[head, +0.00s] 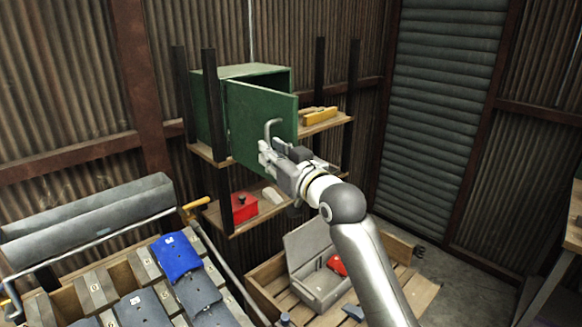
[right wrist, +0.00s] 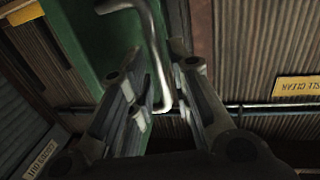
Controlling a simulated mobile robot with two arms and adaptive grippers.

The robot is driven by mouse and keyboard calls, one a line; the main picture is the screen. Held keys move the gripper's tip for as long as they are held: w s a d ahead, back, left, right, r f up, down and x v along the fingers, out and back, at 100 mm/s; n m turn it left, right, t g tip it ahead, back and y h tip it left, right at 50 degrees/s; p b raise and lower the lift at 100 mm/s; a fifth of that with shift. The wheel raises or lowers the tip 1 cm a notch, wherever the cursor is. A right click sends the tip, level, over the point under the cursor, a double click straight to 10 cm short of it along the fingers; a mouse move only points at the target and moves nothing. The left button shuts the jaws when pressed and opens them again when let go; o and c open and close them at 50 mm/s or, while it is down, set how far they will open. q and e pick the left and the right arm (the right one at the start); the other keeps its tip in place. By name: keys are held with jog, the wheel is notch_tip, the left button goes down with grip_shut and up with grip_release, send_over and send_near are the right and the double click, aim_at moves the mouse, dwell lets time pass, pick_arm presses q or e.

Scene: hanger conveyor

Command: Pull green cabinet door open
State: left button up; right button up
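The green cabinet (head: 208,112) stands on the upper board of a shelf rack in the head view. Its green door (head: 262,115) stands ajar, with a dark gap along its top. A bent grey metal handle (head: 270,124) is on the door's front. My right gripper (head: 264,152) is at the lower part of the handle. In the right wrist view, the handle (right wrist: 154,50) reaches down between the spread fingers of my right gripper (right wrist: 165,105), which look open and not clamped on it. My left gripper is not in view.
A grey open case (head: 318,285) sits on the wooden pallet below. A conveyor with blue and grey pieces (head: 176,257) is at front left. Bare floor shows at right.

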jog(key=v, duration=0.9)
jog(key=shift+a, duration=0.1)
